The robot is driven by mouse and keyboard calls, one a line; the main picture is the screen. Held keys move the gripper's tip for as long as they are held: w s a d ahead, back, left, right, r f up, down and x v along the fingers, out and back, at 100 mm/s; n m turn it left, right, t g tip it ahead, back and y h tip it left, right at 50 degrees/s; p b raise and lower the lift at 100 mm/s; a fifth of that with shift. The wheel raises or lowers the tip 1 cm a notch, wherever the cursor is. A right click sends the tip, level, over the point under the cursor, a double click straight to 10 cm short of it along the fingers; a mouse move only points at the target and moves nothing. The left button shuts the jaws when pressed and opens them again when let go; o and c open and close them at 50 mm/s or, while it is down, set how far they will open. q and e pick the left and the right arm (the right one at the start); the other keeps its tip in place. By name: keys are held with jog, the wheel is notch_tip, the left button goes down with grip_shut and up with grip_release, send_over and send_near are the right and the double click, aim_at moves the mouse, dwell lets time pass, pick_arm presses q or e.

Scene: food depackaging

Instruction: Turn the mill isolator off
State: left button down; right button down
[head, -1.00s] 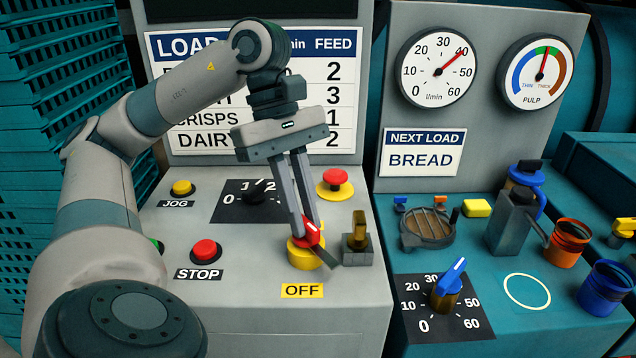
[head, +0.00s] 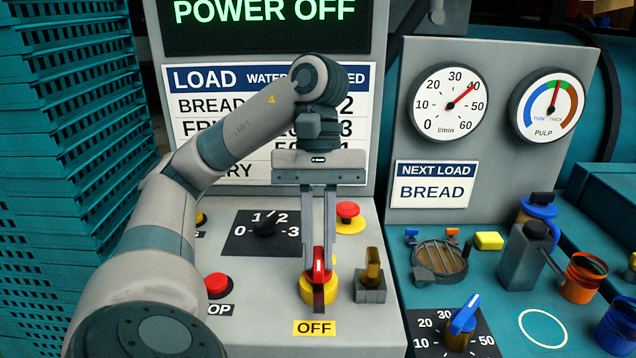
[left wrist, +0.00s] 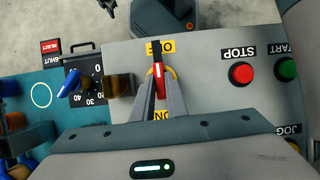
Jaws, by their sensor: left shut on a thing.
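The mill isolator (head: 318,293) is a red handle on a round yellow base, on the sloped grey panel. Its white mark now points straight up and down, in line with the yellow OFF label (head: 314,328) in front of it. My left gripper (head: 318,255) comes down from above with its two fingers shut on the red handle. In the left wrist view the red handle (left wrist: 160,85) stands between the fingertips, with a dark bar toward the OFF label. The screen (head: 265,22) above reads POWER OFF.
A brass key-like part on a grey block (head: 371,285) stands close right of the isolator. A red mushroom button (head: 347,212) is behind it. The red STOP button (head: 218,285) and a black selector knob (head: 264,227) lie to the left.

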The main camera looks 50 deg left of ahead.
jog(key=shift+f, duration=0.4)
jog(key=shift+s, duration=0.1)
pick_arm(q)
jog(key=c, duration=1.8)
grip_release()
jog(key=shift+o, duration=0.2)
jog(key=shift+r, duration=0.15)
